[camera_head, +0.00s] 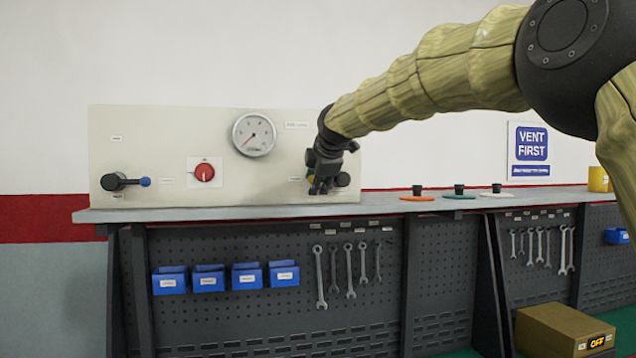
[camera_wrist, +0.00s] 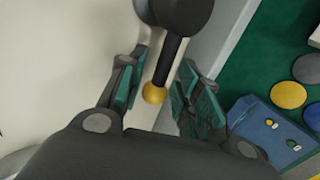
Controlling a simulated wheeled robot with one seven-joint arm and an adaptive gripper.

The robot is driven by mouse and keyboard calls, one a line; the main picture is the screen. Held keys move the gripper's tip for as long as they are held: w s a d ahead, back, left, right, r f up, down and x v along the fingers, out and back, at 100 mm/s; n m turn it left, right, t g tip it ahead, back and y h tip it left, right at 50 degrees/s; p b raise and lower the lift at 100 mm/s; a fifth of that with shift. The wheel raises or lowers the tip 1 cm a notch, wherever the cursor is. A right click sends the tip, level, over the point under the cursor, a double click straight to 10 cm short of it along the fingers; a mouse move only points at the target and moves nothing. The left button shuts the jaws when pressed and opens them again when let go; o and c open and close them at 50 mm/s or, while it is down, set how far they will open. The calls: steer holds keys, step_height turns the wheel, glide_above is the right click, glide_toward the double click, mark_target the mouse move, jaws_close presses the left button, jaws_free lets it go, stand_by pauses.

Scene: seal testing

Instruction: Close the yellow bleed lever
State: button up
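The bleed lever has a yellow ball knob (camera_wrist: 154,93) on a black shaft (camera_wrist: 170,62) that runs up to a round black hub (camera_wrist: 186,14) in the wrist view. In the head view the hub (camera_head: 343,180) is at the right end of the panel, and a bit of yellow (camera_head: 310,179) shows left of it, mostly hidden by my gripper (camera_head: 322,178). In the wrist view my gripper (camera_wrist: 164,68) is open, with one finger on each side of the lever. Gaps show between both fingers and the shaft; contact at the knob is not visible.
The beige panel (camera_head: 220,130) carries a gauge (camera_head: 254,135), a red knob (camera_head: 204,173) and a blue-tipped lever (camera_head: 145,182). It stands on a narrow bench (camera_head: 240,212). Small discs with black knobs (camera_head: 417,190) lie to the right. A box (camera_head: 562,334) sits low right.

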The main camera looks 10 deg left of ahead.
steer(key=v, duration=1.1)
steer(key=shift+s, duration=0.25)
steer(key=shift+d+r, duration=0.1)
